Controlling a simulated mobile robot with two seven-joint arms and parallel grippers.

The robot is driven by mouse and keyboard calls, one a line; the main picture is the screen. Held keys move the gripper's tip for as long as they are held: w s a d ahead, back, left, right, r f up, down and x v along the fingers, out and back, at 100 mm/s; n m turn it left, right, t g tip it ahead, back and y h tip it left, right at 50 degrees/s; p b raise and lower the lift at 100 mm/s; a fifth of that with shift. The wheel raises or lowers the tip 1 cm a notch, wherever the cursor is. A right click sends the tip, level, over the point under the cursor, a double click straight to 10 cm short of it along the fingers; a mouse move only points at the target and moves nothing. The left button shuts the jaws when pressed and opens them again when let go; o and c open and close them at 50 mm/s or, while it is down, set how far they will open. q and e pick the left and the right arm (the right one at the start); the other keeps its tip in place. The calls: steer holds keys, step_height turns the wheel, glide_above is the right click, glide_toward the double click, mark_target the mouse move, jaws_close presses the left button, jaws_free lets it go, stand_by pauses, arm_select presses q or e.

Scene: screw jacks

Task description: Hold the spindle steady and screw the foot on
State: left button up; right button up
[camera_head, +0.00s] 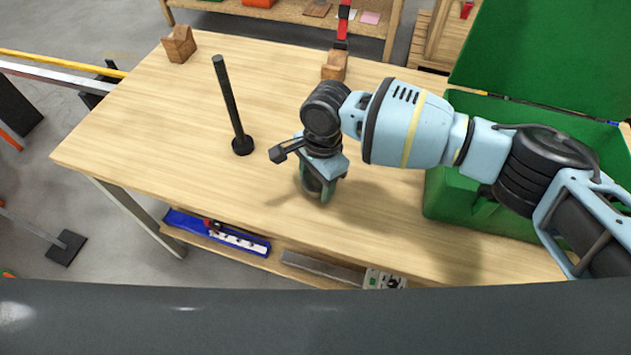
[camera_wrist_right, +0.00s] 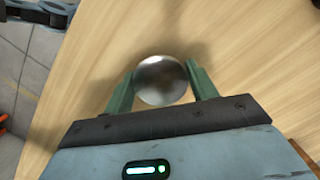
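The spindle (camera_head: 230,103), a long dark rod, stands nearly upright on the left half of the wooden table, with a wider round part at its lower end. No gripper touches it. My right gripper (camera_head: 318,191) points down over the table, to the right of the spindle. In the right wrist view its green fingers (camera_wrist_right: 161,85) lie against both sides of a round, shiny metal foot (camera_wrist_right: 160,80). The gripper mostly hides the foot in the head view. I cannot tell whether the foot touches the table. My left gripper is not in view.
Wooden blocks (camera_head: 179,44) and (camera_head: 334,65) stand at the table's far edge. A green crate (camera_head: 470,208) with a raised lid is at the right. The table (camera_head: 150,130) is clear around the spindle. A blue tray (camera_head: 215,233) lies on the shelf below.

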mark_target(313, 181)
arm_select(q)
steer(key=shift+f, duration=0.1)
arm_select(e)
steer(key=c, duration=0.6)
steer(key=shift+r, duration=0.1)
